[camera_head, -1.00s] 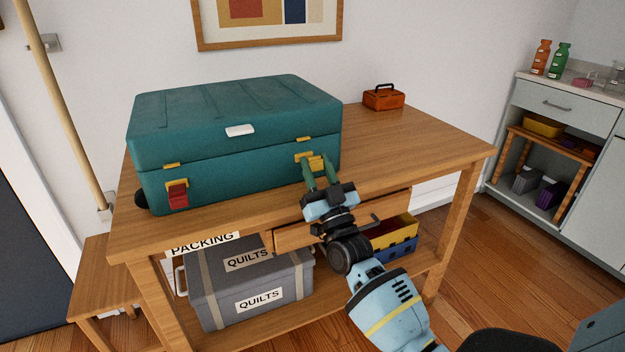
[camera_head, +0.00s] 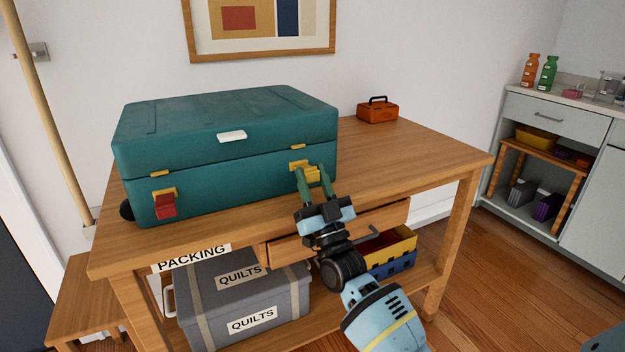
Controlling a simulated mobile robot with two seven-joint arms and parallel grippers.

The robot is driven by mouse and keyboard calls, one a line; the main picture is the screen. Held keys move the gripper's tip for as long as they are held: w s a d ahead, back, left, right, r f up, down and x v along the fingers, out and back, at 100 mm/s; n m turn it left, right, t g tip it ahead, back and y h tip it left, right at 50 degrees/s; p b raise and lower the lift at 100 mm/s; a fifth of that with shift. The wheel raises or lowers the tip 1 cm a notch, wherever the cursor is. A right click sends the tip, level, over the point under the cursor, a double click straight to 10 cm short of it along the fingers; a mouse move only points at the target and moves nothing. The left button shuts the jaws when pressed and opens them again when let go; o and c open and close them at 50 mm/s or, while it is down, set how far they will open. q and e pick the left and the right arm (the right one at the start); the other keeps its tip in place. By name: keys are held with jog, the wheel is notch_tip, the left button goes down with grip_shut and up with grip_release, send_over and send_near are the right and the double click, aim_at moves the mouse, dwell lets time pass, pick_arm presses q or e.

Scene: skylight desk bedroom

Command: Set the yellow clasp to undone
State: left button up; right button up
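The yellow clasp (camera_head: 313,174) is at the right of the front face of a closed teal case (camera_head: 230,183), just under the lid seam. My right gripper (camera_head: 313,172) reaches up to it from the front, with one green finger on each side of the clasp. The fingers stand apart, and I cannot tell whether they press on the clasp. The fingertips partly hide it, so its exact setting is unclear. A red clasp (camera_head: 165,206) hangs on the left of the same face. My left gripper is out of view.
The case stands on a wooden table (camera_head: 425,153) with an orange toolbox (camera_head: 378,112) at the back. A drawer (camera_head: 290,250) juts from the table front below my arm. A grey quilts box (camera_head: 200,305) and a yellow-blue crate (camera_head: 392,250) are on the shelf below.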

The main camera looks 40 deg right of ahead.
jog(key=o, duration=0.4)
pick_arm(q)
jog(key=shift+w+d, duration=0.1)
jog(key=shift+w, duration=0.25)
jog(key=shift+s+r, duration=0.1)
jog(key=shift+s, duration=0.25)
pick_arm(e)
jog(key=v, duration=0.7)
jog(key=shift+s+f, duration=0.25)
jog(key=shift+f, duration=0.05)
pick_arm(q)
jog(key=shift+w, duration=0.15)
pick_arm(e)
jog(key=shift+a, duration=0.1)
